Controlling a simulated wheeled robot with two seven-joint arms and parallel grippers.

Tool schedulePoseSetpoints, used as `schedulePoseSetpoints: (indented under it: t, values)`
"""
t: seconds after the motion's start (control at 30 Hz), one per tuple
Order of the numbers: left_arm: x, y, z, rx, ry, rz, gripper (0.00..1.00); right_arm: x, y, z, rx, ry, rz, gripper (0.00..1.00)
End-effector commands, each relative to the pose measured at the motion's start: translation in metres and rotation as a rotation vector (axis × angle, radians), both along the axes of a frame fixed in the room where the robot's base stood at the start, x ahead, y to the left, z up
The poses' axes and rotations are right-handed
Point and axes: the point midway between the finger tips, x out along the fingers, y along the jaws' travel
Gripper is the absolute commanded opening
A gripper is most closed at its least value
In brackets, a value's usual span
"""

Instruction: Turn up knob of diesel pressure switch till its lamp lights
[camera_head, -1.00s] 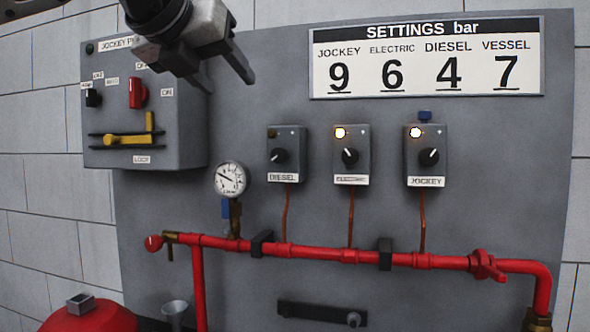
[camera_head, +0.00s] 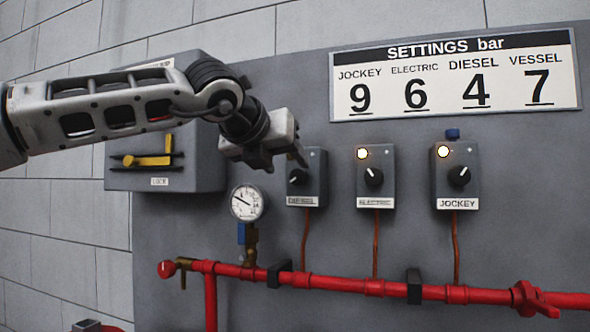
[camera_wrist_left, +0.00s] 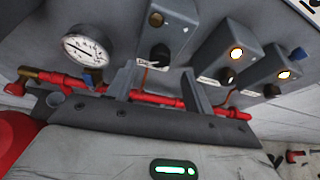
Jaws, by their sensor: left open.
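The diesel pressure switch (camera_head: 309,190) is the left of three grey boxes on the panel. Its black knob (camera_head: 298,176) is partly behind my left gripper in the head view. In the left wrist view the diesel switch (camera_wrist_left: 170,30) shows its knob (camera_wrist_left: 159,52) and an unlit lamp (camera_wrist_left: 156,19). My left gripper (camera_head: 290,158) is at the upper left of the diesel box. In the left wrist view my left gripper (camera_wrist_left: 155,85) has its two fingers apart, with the diesel switch beyond the gap. Nothing is between the fingers. My right gripper is not in view.
The electric switch (camera_head: 386,188) and jockey switch (camera_head: 467,188) stand to the right with lit lamps. A gauge (camera_head: 247,202) is left of the diesel switch. A red pipe (camera_head: 340,285) runs below. The settings sign (camera_head: 455,75) shows diesel 4.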

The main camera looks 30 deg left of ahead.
Motion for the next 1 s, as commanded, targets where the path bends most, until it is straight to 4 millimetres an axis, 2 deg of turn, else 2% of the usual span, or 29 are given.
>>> schedulePoseSetpoints:
  t: [0.1,0.3,0.7,0.77,0.87,0.9,1.0]
  values:
    - [0.022,0.003,-0.008,0.000,0.004,0.001,0.52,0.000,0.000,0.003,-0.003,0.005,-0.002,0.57]
    - [0.045,0.006,-0.018,0.001,0.001,-0.001,0.52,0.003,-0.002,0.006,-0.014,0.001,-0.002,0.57]
    - [0.051,0.007,-0.021,0.001,-0.001,0.000,0.52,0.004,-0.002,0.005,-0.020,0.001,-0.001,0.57]
    - [0.051,0.007,-0.021,0.001,-0.001,0.000,0.38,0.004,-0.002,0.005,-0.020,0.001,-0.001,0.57]
    - [0.051,0.007,-0.021,0.001,0.000,0.000,0.10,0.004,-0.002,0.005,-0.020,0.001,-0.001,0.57]
    - [0.051,0.007,-0.021,0.001,0.000,-0.001,0.08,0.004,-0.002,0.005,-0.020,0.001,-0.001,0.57]
    - [0.051,0.007,-0.022,0.004,0.001,-0.001,0.08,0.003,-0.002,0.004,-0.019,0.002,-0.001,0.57]
